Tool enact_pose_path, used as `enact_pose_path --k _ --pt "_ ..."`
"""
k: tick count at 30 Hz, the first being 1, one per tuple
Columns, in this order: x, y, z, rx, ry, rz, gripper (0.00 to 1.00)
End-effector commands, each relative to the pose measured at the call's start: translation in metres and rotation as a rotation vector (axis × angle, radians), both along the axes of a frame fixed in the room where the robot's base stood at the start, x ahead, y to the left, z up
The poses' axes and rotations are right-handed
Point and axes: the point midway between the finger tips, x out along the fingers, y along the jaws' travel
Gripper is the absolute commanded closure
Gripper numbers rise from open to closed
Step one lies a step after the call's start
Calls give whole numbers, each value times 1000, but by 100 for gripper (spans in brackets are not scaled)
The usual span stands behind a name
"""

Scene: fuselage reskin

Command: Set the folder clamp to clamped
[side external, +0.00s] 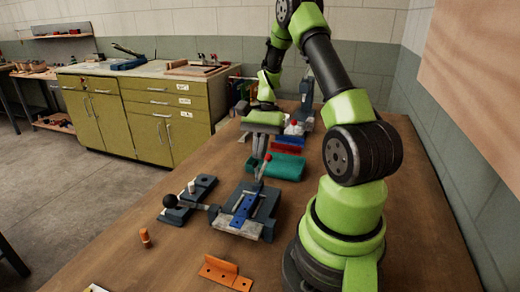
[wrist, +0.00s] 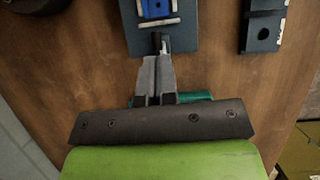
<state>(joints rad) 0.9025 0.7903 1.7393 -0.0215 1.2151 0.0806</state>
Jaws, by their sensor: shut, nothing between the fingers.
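The folder (side external: 262,208) is a dark grey fixture with a blue strip (side external: 244,209) on the table. In the wrist view, the shut fingertips of my gripper (wrist: 157,60) are close to a dark upright piece at the edge of the folder (wrist: 180,42).
An orange bracket (side external: 226,272) and orange peg (side external: 145,237) lie in front. The table's left front is mostly clear.

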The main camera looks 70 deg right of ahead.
Motion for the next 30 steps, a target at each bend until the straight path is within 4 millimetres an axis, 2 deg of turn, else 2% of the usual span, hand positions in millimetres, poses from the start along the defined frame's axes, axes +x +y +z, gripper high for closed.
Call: enact_pose_path --k 21,30 --pt "0 11 2 -127 3 2 100" --pt "0 24 3 -257 3 3 100"
